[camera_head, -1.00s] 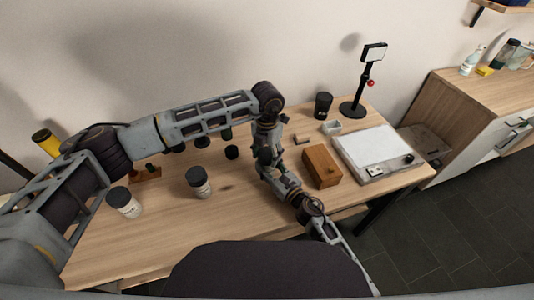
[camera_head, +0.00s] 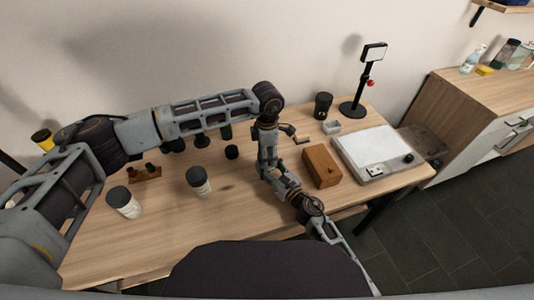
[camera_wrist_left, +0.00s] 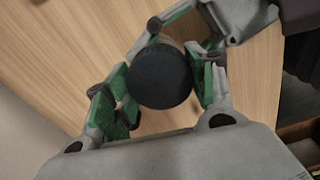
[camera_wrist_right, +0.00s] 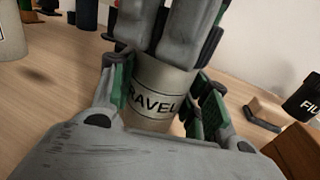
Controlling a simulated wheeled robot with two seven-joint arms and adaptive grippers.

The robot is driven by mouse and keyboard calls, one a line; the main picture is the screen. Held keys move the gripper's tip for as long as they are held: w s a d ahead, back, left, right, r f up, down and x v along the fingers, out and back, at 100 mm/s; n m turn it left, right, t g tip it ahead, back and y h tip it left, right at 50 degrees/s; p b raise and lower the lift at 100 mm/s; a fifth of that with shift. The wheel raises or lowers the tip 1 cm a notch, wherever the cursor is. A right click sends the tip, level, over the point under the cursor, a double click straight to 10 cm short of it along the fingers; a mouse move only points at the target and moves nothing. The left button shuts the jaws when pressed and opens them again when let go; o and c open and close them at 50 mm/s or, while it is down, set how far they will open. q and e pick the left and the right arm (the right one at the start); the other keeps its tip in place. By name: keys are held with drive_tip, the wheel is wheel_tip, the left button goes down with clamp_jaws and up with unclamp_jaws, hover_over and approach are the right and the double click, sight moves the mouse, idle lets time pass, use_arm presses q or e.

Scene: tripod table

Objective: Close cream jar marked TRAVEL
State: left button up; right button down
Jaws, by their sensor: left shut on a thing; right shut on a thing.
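The pale cream jar (camera_wrist_right: 152,92) stands upright on the table with "RAVEL" readable on its side in the right wrist view. My right gripper (camera_wrist_right: 160,98) is shut around its body, one finger on each side. A round black lid (camera_wrist_left: 160,77) sits between the fingers of my left gripper (camera_wrist_left: 164,86), which is shut on it. The left fingers come down over the jar's top, so the lid is hidden in the right wrist view. A little pale jar shows behind the lid in the left wrist view; I cannot tell whether the lid is fully seated.
Two white jars with dark lids (camera_head: 123,203) (camera_head: 199,182) stand to the left. A black cup (camera_head: 323,104) and a stand (camera_head: 354,108) are behind. The front table is clear.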

use_arm(q)
drive_tip(key=o, duration=1.1)
drive_tip(key=shift+r, duration=2.25)
drive_tip(key=shift+c, duration=0.2)
drive_tip(key=shift+w+d+r, duration=0.15)
drive_tip(key=shift+r, duration=0.3)
drive_tip(key=shift+w+d+r, duration=0.1)
drive_tip(key=shift+d+r, duration=0.15)
drive_tip(key=shift+r, duration=0.65)
drive_tip(key=shift+a+r+n, duration=0.1)
drive_tip(key=shift+r+n, duration=0.25)
drive_tip(key=shift+n, duration=0.85)
drive_tip(key=shift+s+a+n, duration=0.15)
drive_tip(key=shift+n, duration=0.75)
drive_tip(key=shift+s+a+n, duration=0.1)
drive_tip(key=shift+a+n, duration=0.05)
drive_tip(key=shift+n, duration=0.75)
